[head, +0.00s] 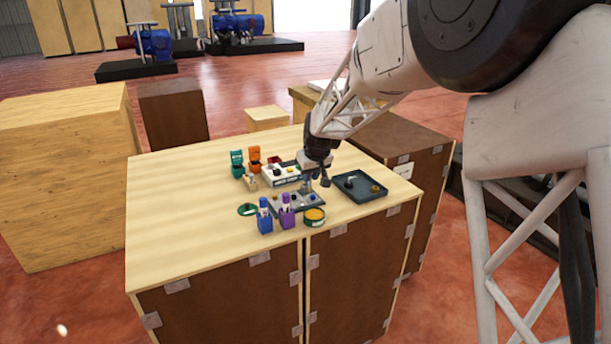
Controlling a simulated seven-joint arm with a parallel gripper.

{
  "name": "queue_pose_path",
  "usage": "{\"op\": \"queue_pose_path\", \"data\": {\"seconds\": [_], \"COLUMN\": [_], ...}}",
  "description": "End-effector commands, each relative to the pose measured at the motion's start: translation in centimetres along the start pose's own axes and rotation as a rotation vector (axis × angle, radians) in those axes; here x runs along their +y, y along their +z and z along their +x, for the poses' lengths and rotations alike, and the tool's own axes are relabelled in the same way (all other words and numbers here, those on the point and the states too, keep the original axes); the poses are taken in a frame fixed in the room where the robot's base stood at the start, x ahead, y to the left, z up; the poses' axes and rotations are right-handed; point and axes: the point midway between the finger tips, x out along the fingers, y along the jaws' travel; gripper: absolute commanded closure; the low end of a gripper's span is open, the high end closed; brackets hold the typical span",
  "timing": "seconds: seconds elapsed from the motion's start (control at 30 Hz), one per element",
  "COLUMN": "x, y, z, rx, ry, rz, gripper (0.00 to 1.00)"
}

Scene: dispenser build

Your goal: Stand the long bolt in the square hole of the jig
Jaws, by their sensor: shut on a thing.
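My gripper (308,184) is over the workbench, just above the grey jig plate (284,207). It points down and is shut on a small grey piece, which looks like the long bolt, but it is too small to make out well. The jig lies flat near the middle of the bench and carries small blue and yellow parts. The gripper partly covers the jig's back right part. I cannot tell which hole is the square one, or whether the held piece touches the jig.
A dark tray (374,197) with small parts lies right of the jig. Blue (265,222) and purple (287,218) holders and a yellow-topped round tin (314,217) stand in front. A white box (271,178), green (237,168) and orange (254,158) bins stand behind. The bench's left side (180,215) is clear.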

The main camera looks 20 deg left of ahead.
Motion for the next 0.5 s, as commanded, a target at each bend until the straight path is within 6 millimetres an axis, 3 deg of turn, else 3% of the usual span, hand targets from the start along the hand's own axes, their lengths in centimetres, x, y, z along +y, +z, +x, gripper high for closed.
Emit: {"op": "queue_pose_path", "data": {"seconds": [0.5], "x": [1.6], "y": [-5.1], "z": [2.7], "rx": [0.0], "ry": [0.0], "rz": [0.0], "gripper": [1.0]}}
